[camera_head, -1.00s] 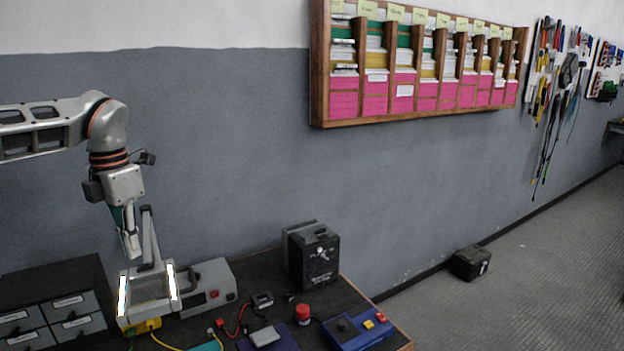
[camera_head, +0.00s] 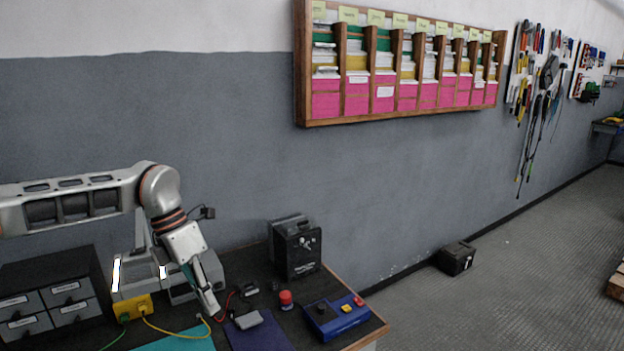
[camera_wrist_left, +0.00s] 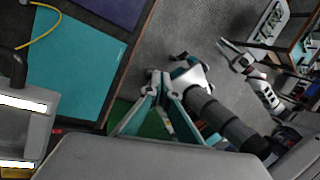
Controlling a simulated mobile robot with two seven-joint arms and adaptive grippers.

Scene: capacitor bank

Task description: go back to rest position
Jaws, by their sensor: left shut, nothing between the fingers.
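My left gripper (camera_head: 212,308) comes in from the left on its grey arm (camera_head: 75,200). It points down and is shut, with nothing in it. It shows in front of the workbench, near the teal mat (camera_head: 180,340); I cannot tell its exact height above the bench. In the left wrist view its teal-sided fingers (camera_wrist_left: 160,80) come together.
The bench holds a grey drawer cabinet (camera_head: 62,302), a yellow box (camera_head: 133,309), a black box (camera_head: 296,249), a red button (camera_head: 286,299) and a blue control box (camera_head: 336,315). A card rack (camera_head: 400,62) hangs on the wall. The floor (camera_head: 500,300) at right is mostly clear.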

